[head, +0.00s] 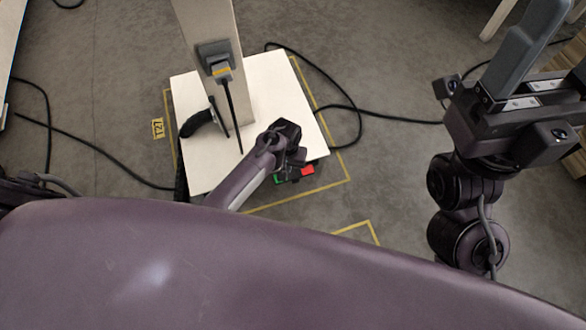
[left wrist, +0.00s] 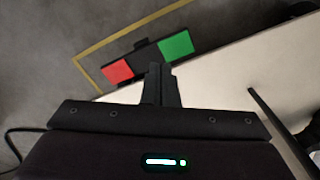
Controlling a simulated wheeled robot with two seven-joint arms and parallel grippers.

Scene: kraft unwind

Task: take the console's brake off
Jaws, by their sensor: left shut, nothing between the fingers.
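The console (head: 275,92) is a pale board with an upright post. A black box with red (head: 307,171) and green (head: 279,179) pads sits at its near edge. In the left wrist view the red pad (left wrist: 118,71) and green pad (left wrist: 176,46) show clearly. My left gripper (head: 294,155) is shut and empty; its fingertips (left wrist: 160,68) appear near the gap between the pads, and I cannot tell whether they touch. A thin black rod (head: 232,118) and a curved black handle (head: 196,122) stand by the post. No part is marked as the brake. My right gripper (head: 540,65) looks open, far right.
Yellow floor tape (head: 335,184) surrounds the console. Black cables (head: 345,107) cross the floor on both sides. Wooden slats (head: 572,52) stand at the right edge.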

